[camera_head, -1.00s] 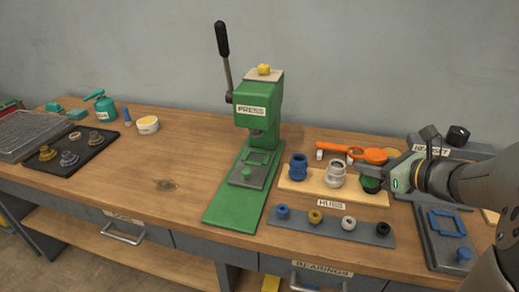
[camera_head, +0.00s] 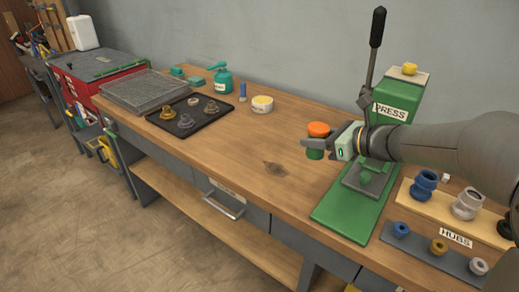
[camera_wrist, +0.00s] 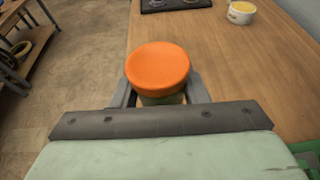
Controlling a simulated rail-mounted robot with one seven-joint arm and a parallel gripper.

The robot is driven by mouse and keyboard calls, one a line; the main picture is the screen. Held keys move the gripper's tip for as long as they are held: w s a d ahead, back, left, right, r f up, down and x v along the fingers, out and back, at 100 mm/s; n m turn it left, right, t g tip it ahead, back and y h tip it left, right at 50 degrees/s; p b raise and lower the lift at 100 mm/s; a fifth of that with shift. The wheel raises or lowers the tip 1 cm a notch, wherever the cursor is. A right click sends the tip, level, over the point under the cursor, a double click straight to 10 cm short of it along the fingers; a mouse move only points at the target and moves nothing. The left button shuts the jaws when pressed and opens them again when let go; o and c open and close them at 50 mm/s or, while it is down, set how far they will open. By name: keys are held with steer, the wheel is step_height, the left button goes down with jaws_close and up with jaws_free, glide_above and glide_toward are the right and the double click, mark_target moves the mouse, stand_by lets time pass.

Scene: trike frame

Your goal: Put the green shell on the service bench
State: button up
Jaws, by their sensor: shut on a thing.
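My gripper (camera_head: 317,146) is shut on the green shell (camera_head: 315,154) and holds it upright above the wooden bench (camera_head: 255,145), left of the press. A round orange cap (camera_head: 318,129) sits on top of the shell. In the wrist view the orange cap (camera_wrist: 158,68) hides most of the shell (camera_wrist: 162,99), between the two fingers of my gripper (camera_wrist: 160,92). Another bench (camera_head: 35,72) stands at the far left. No label shows which one is the service bench.
The green press (camera_head: 395,100) with its tall lever stands close behind my gripper. The hub board (camera_head: 440,207) is at the right. A black tray (camera_head: 190,122) of metal parts, a wire basket (camera_head: 150,92), a teal can (camera_head: 222,80) and a white tub (camera_head: 262,104) stand left.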

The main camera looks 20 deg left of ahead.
steer(key=shift+a+f, duration=0.1)
steer(key=shift+a, duration=0.95)
steer(key=w+a+f, duration=0.2)
steer(key=w+f, duration=0.1)
steer(key=w+a+f, duration=0.2)
steer(key=w+a, duration=0.1)
steer(key=w, duration=0.1)
steer(key=w+a+f+p, duration=0.1)
steer(key=w+a+f, duration=0.1)
steer(key=w+f, duration=0.1)
steer(key=shift+w+a+f, duration=0.2)
steer(key=shift+a+f, duration=0.1)
steer(key=shift+f, duration=0.05)
steer(key=shift+w+a+f, duration=0.15)
steer(key=shift+w+f, duration=0.1)
steer(key=shift+f, duration=0.1)
steer(key=shift+w+a+f, duration=0.1)
steer(key=shift+f, duration=1.6)
